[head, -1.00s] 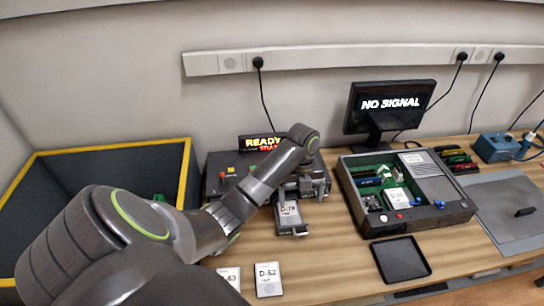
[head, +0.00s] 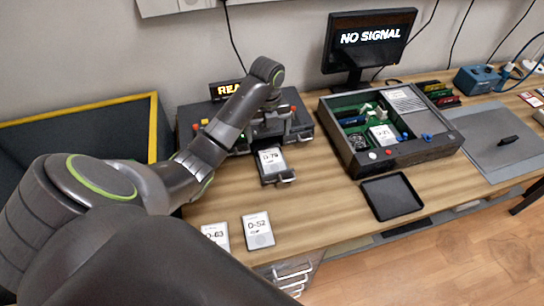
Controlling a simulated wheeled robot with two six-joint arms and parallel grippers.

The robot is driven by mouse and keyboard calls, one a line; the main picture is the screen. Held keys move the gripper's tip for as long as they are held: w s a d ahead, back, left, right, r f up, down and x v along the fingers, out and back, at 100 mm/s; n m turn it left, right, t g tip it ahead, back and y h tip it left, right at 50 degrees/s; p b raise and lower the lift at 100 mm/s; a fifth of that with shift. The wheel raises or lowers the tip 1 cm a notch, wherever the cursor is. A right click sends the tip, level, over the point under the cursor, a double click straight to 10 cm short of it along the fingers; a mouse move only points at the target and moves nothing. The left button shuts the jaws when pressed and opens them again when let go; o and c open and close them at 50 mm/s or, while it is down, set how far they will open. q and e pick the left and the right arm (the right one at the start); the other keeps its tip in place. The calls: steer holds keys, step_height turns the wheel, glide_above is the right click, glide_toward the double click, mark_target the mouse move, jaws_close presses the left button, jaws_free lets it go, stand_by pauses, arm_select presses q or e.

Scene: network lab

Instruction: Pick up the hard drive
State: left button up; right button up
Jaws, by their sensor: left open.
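A hard drive labelled D-79 (head: 272,162) sits at the front of a dark machine with a lit sign (head: 228,90), on a part that sticks out over the table. My left gripper (head: 270,136) is open just behind and above this drive, pointing down; its fingertips are partly hard to make out against the machine. I cannot tell whether it touches the drive. Drives D-52 (head: 258,231) and D-63 (head: 216,236) lie flat at the table's front left. Another labelled drive (head: 383,135) sits inside the open computer case (head: 432,151). My right gripper is not in view.
A black tray (head: 391,197) lies empty in front of the case. A monitor (head: 367,40) reading NO SIGNAL stands behind it. A grey mat (head: 495,150) is at right. A yellow-rimmed dark bin (head: 153,125) is at left. Wood table between D-52 and the tray is clear.

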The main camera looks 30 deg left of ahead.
arm_select(q)
steer(key=b, duration=0.4)
glide_above(271, 157)
steer(key=shift+s+a+f, duration=0.1)
steer(key=shift+a+f, duration=0.05)
steer(key=shift+f, duration=1.15)
steer(key=shift+s+a+f, duration=0.1)
steer(key=shift+a+f, duration=0.05)
steer(key=shift+f, duration=1.15)
steer(key=shift+w+d+f+b, duration=0.1)
steer(key=shift+f+b, duration=0.5)
steer(key=shift+b, duration=0.2)
steer(key=shift+d+f, duration=0.1)
steer(key=shift+f, duration=0.3)
steer(key=shift+w+f, duration=0.15)
steer(key=shift+f, duration=1.35)
steer(key=c, duration=1.1)
steer(key=shift+c, duration=0.5)
